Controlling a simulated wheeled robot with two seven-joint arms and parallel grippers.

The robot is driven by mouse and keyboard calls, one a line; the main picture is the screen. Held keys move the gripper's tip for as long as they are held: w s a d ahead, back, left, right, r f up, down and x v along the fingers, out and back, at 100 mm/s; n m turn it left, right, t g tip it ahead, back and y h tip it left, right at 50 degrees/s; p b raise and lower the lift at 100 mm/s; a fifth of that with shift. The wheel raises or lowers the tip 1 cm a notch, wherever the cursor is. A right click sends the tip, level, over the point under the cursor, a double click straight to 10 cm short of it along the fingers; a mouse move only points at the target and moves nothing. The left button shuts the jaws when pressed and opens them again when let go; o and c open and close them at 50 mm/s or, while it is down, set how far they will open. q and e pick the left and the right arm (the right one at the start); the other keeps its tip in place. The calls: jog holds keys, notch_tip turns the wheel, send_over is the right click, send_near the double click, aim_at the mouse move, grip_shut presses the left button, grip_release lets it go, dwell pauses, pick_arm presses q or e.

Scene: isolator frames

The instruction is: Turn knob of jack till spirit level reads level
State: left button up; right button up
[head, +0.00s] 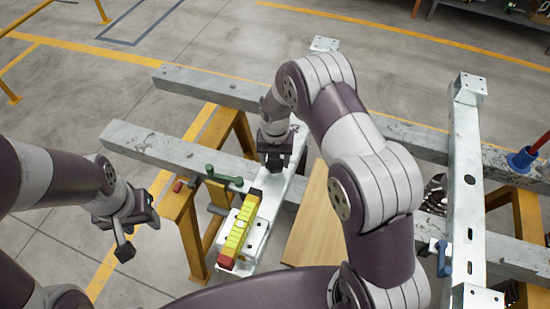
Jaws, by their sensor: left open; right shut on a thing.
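A green T-shaped handle (224,177) stands just to the left of the level's far end. I cannot tell whether it belongs to the jack. My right gripper (274,164) points down at the bracket, beyond the level, and is shut on a part hidden beneath its dark fingers. No jack knob shows clearly. My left gripper (127,236) is open and empty, apart from the bracket on the left.
Grey steel beams (140,143) cross the scene on yellow trestles (181,222). A pale upright bracket (465,190) stands right, with a blue clamp (444,258) near it. A blue tool with a red handle (522,160) is at far right. A wooden board (309,225) lies between.

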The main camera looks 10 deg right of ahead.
jog(key=shift+w+r, duration=0.25)
jog(key=o, duration=0.8)
jog(key=shift+o, duration=1.3)
jog(key=shift+s+f, duration=0.1)
jog(key=shift+s, duration=0.05)
notch_tip(320, 180, up, 13)
jog(key=b, duration=0.1)
jog(key=shift+f, duration=0.15)
